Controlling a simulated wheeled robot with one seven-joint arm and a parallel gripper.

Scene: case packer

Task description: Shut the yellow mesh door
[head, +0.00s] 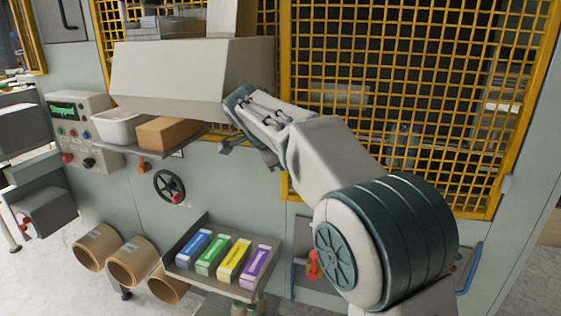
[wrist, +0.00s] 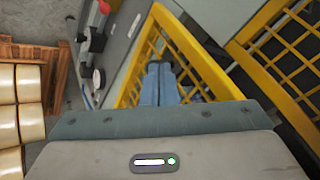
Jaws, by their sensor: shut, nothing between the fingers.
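Yellow mesh panels cover the machine front. The large right-hand yellow mesh door (head: 440,60) fills the upper right of the head view, partly hidden behind my arm. In the wrist view a yellow-framed mesh panel (wrist: 202,62) stands at an angle to a second yellow mesh panel (wrist: 285,62), with a grey strip between them. I cannot tell how far the door stands open. My gripper (wrist: 160,70) is shut and empty, its fingertips in front of the nearer mesh panel; contact is unclear.
A grey sloped hood (head: 180,75) juts out beside my wrist. Below it a shelf holds a white tray (head: 117,127) and a brown box (head: 170,132). A control panel (head: 80,125), handwheel (head: 169,186), cardboard tubes (head: 130,262) and a rack of coloured cartons (head: 234,260) stand lower left.

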